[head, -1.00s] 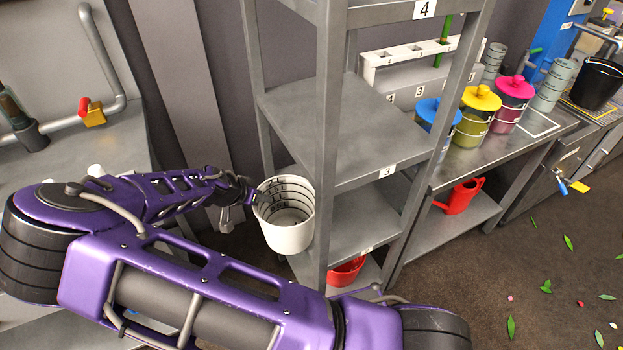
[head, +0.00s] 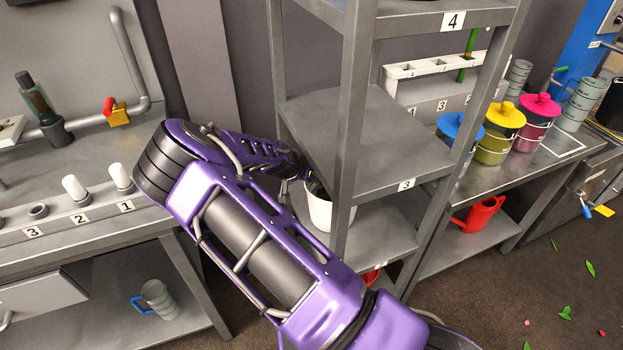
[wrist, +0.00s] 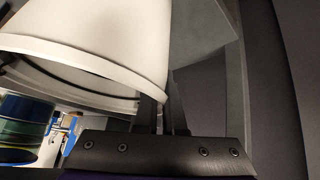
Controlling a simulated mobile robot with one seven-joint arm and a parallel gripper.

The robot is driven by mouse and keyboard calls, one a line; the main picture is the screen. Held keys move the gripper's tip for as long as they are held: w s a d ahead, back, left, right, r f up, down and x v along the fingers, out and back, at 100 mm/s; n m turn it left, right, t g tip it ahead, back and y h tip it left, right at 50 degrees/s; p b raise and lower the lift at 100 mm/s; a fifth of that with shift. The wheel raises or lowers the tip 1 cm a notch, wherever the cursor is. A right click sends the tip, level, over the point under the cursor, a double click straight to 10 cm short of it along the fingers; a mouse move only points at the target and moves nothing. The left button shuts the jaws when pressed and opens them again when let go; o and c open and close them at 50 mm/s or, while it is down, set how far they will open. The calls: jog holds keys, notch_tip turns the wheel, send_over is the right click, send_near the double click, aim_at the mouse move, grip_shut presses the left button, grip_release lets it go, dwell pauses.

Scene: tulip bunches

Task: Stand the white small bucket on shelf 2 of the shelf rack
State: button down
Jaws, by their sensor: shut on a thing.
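The white small bucket (head: 319,212) is upright at the left side of the shelf rack (head: 348,130), below shelf 3 (head: 375,150). The rack's front post and my arm partly hide it. My gripper (head: 304,178) is shut on the bucket's rim; the dark fingers (wrist: 166,115) show against the white bucket (wrist: 95,40) in the wrist view. Shelf 2 (head: 385,235) is the level under shelf 3, and its visible part is bare. I cannot tell whether the bucket touches it.
A red container (head: 371,276) is on the rack's lowest level. To the right, a table (head: 510,165) holds lidded pots, with a red watering can (head: 480,215) below. A bench (head: 90,225) with numbered holders stands left. Leaves lie on the floor.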

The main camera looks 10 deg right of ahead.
jog(key=shift+f, duration=0.2)
jog(key=c, duration=1)
grip_release()
jog(key=shift+r, duration=0.1)
jog(key=shift+r, duration=0.15)
jog(key=shift+a+r, duration=0.1)
jog(key=shift+r, duration=0.15)
jog(key=p+v, duration=0.1)
jog(key=v, duration=1)
jog(key=shift+s+a+r, duration=0.15)
jog(key=shift+s+a, duration=0.05)
jog(key=shift+s, duration=0.05)
